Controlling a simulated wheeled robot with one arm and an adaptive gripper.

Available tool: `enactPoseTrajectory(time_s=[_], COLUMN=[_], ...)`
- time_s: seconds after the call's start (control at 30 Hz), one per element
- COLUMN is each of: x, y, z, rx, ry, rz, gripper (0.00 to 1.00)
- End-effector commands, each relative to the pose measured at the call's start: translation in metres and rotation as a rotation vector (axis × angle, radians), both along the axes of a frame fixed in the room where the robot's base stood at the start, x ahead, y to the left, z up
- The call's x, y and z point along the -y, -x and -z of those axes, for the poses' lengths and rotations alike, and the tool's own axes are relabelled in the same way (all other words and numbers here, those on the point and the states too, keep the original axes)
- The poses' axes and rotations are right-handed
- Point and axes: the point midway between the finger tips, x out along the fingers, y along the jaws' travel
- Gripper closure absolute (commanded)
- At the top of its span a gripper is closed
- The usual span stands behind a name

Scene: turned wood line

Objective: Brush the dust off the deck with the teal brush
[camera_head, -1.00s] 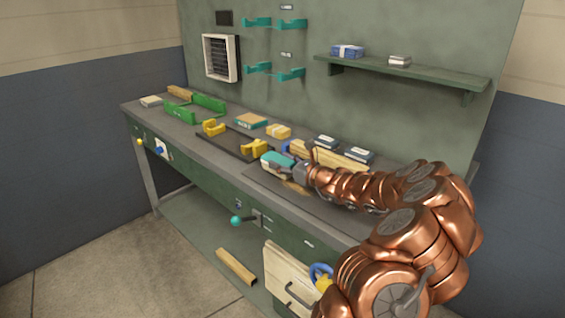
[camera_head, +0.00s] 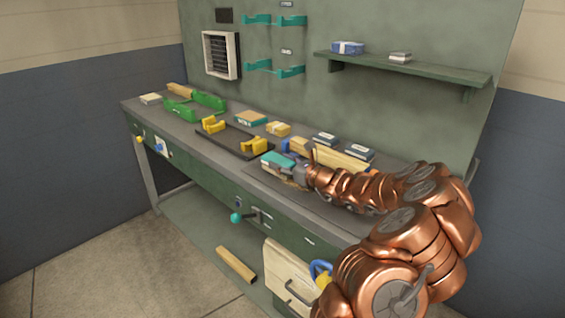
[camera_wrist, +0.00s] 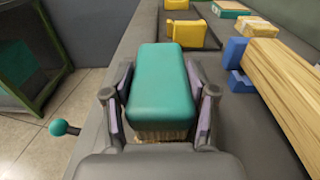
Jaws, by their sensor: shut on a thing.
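The teal brush (camera_head: 279,160) is held in my gripper (camera_head: 289,169), low over the dark deck plate (camera_head: 262,181) at the front of the bench. In the wrist view, the teal brush block (camera_wrist: 160,80) fills the space between my two fingers (camera_wrist: 160,92), one along each side. A strip of tan bristles (camera_wrist: 160,135) shows under its near end. I cannot tell whether the bristle tips touch the deck. Brush and gripper hide part of the deck, and no dust can be made out clearly.
A wood block in blue holders (camera_wrist: 285,85) lies close on the brush's right in the wrist view. Yellow clamps (camera_head: 253,146) stand on a dark tray beyond. Dark boxes (camera_head: 325,139) sit behind. A teal-knobbed lever (camera_head: 237,217) juts from the bench front.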

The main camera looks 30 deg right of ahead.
Motion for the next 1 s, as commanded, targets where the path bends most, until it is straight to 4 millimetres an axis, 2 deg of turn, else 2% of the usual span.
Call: enactPoseTrajectory(time_s=[0.47,1.0], x=[0.000,0.008], y=[0.001,0.034], z=[0.006,0.007], rx=[0.000,-0.002], ry=[0.000,-0.001], rz=[0.000,0.000], gripper=[1.00,1.00])
